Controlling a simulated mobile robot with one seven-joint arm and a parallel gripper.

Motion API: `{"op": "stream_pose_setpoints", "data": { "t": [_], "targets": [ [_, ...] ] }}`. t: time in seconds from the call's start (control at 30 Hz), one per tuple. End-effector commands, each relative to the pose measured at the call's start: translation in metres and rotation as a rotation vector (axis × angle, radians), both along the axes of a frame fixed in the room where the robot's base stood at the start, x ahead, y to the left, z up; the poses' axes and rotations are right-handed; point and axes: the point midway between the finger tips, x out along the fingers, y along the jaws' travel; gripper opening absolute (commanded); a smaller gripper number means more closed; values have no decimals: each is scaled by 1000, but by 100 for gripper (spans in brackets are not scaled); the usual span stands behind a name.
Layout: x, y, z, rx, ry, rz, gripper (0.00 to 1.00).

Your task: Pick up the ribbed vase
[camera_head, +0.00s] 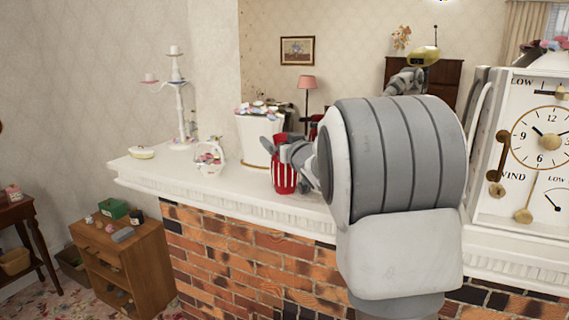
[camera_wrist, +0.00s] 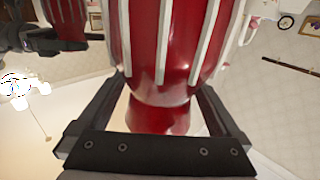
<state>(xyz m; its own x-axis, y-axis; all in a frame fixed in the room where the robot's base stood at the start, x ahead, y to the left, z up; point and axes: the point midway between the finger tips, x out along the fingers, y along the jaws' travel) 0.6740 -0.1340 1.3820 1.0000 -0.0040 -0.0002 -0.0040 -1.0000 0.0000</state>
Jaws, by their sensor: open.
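The ribbed vase (camera_head: 284,181) is red with white vertical ribs and stands on the white mantel shelf. Its upper part is partly hidden by my gripper (camera_head: 277,147), which reaches in from the right. In the wrist view the vase (camera_wrist: 165,45) fills the middle, with its narrower plain red section nearest the gripper base. My open gripper fingers (camera_wrist: 160,88) lie on either side of that narrow section. A gap shows beside it on the right; contact on the left is unclear.
A white planter with flowers (camera_head: 262,132) stands close behind the vase. A small flower basket (camera_head: 210,158), a candelabra (camera_head: 185,110) and a lidded dish (camera_head: 141,152) stand left on the mantel (camera_head: 160,176). A white clock (camera_head: 530,150) is at right. A mirror behind reflects the room.

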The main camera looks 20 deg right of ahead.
Motion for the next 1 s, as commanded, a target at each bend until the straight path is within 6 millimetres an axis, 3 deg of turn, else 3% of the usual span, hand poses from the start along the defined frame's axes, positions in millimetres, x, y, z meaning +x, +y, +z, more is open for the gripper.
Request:
{"op": "stream_pose_setpoints", "data": {
  "t": [0.27,0.83,1.0],
  "targets": [
    [3,0,0,0,0,0,100],
    [2,0,0,0,0,0,0],
    [2,0,2,-1,-4,0,0]
  ]
}}
